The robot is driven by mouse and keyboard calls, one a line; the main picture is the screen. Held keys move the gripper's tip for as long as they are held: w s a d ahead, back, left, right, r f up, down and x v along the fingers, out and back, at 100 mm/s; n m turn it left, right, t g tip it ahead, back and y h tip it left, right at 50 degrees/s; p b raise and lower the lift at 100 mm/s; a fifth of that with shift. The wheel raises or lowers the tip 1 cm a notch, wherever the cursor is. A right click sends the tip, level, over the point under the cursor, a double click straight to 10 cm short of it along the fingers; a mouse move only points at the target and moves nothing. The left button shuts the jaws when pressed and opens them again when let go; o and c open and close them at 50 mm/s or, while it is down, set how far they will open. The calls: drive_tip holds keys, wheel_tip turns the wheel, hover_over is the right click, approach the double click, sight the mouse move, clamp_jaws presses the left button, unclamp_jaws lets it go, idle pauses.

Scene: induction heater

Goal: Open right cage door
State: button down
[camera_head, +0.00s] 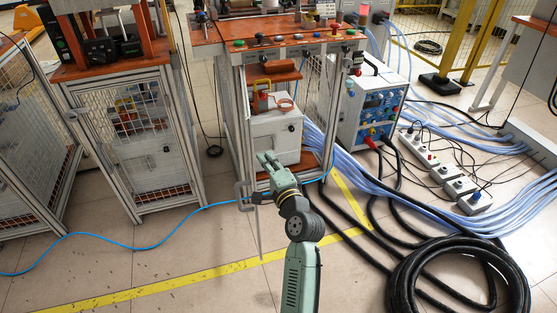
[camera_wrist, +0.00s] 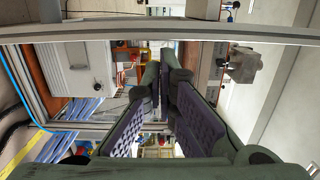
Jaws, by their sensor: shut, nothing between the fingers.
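The right cage (camera_head: 228,130) stands in the middle of the head view, under the orange-topped bench. Its front is open, with no mesh before the white box (camera_head: 276,138) inside. The door (camera_head: 258,230) appears swung out toward me and seen nearly edge-on, with a grey handle (camera_head: 241,196) on its left side. My gripper (camera_head: 267,158) is at the open front, beside the door. In the wrist view my gripper (camera_wrist: 160,78) is shut and empty, pointing at the opening. The white box (camera_wrist: 78,65) shows at left there. Finger contact with the door cannot be told.
Another mesh-fronted cage (camera_head: 130,140) stands to the left. A blue cable (camera_head: 160,242) and a yellow line (camera_head: 170,287) cross the floor. A welder-like unit (camera_head: 372,105), a black cable coil (camera_head: 455,280) and power strips (camera_head: 450,180) lie right.

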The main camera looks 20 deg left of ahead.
drive_tip(key=shift+s+a, duration=0.15)
drive_tip(key=shift+a, duration=0.1)
drive_tip(key=s+a+p, duration=0.1)
drive_tip(key=a, duration=0.1)
drive_tip(key=s+a+p, duration=0.1)
drive_tip(key=a+p, duration=0.1)
drive_tip(key=a, duration=0.1)
drive_tip(key=s+a+p, duration=0.1)
drive_tip(key=a+p, duration=0.1)
drive_tip(key=shift+s+a+r, duration=0.15)
drive_tip(key=shift+s+a, duration=0.1)
drive_tip(key=shift+a, duration=0.05)
drive_tip(key=shift+s+a+p, duration=0.1)
drive_tip(key=shift+a+p, duration=0.15)
drive_tip(key=shift+p, duration=0.05)
drive_tip(key=shift+f, duration=0.2)
drive_tip(key=shift+d, duration=0.1)
